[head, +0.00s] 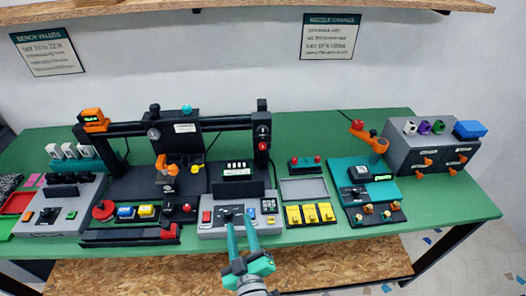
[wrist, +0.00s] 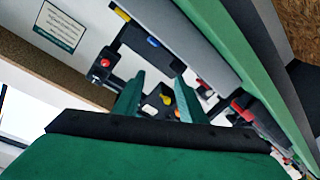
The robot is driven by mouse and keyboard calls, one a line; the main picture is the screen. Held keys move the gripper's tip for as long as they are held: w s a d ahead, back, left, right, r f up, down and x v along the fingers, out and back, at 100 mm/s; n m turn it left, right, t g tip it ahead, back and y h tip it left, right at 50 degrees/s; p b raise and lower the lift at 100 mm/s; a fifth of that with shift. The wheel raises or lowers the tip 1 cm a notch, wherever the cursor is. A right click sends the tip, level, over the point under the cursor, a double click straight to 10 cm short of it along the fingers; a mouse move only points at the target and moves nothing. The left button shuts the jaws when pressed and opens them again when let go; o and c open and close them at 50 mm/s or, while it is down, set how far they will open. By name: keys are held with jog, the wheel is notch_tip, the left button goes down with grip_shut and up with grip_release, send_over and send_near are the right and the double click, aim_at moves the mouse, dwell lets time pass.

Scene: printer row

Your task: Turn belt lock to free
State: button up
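My gripper (head: 239,221) has two teal fingers, spread apart with nothing between them. In the head view its tips are over the front of a grey control box (head: 212,232), which has a red switch (head: 206,216), dark controls and a keypad (head: 268,205). No part is legibly marked as the belt lock, so I cannot tell which control it is. A black printer frame (head: 218,124) stands behind, with a red knob (head: 262,145) on its right post. The wrist view shows the open fingers (wrist: 160,80) in front of dark machine parts and a yellow piece (wrist: 166,95).
A dark base with a red round knob (head: 104,210) lies to the left. Yellow switches (head: 310,214) and a teal unit (head: 367,180) stand to the right. A grey drawer cabinet (head: 409,152) is at the far right. The green bench top (head: 450,205) is bare at its right front.

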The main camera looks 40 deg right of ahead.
aim_at(263, 148)
jog(key=w+d+r+n+h, duration=0.15)
jog(key=w+d+r, duration=0.25)
jog(key=d+r, duration=0.7)
jog(key=shift+h, duration=0.45)
jog(key=x, duration=0.7)
jog(key=d+f+x, duration=0.1)
jog(key=x, duration=0.3)
jog(key=shift+s, duration=0.35)
jog(key=shift+m, duration=0.25)
grip_shut()
